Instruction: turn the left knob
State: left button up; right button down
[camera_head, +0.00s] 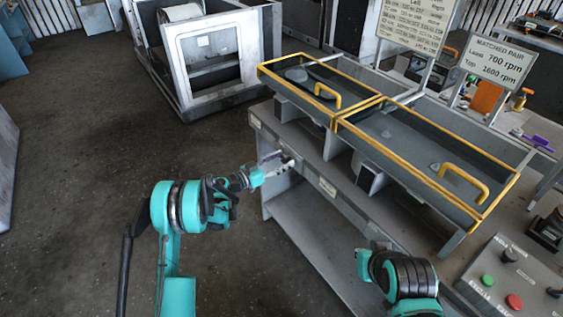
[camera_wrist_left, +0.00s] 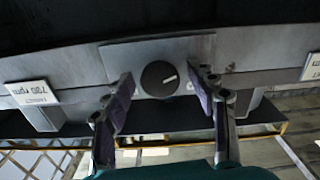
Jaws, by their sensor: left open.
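The left knob (camera_wrist_left: 159,79) is a round black dial with a white pointer line on a grey plate (camera_wrist_left: 115,58). In the left wrist view the line points to the upper right. My left gripper (camera_head: 275,164) is open at the front edge of the bench, by its left end. In the left wrist view my left gripper (camera_wrist_left: 162,76) has one finger on each side of the knob, with gaps visible. I cannot tell how deep the fingertips reach. In the head view the gripper hides the knob. My right gripper does not show.
Two yellow-rimmed trays (camera_head: 383,98) with handles sit on the grey bench (camera_head: 290,195). Signs (camera_head: 498,62) stand behind them. A control box (camera_head: 505,275) with green and red buttons is at lower right. A white-framed machine (camera_head: 205,60) stands behind; the floor at left is clear.

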pick_arm(q)
jog(key=c, duration=1.2)
jog(key=shift+o, duration=0.2)
jog(key=shift+n, duration=0.4)
jog(key=n, duration=0.4)
jog(key=shift+n, duration=0.3)
jog(key=n, duration=1.6)
jog(key=shift+n, duration=0.3)
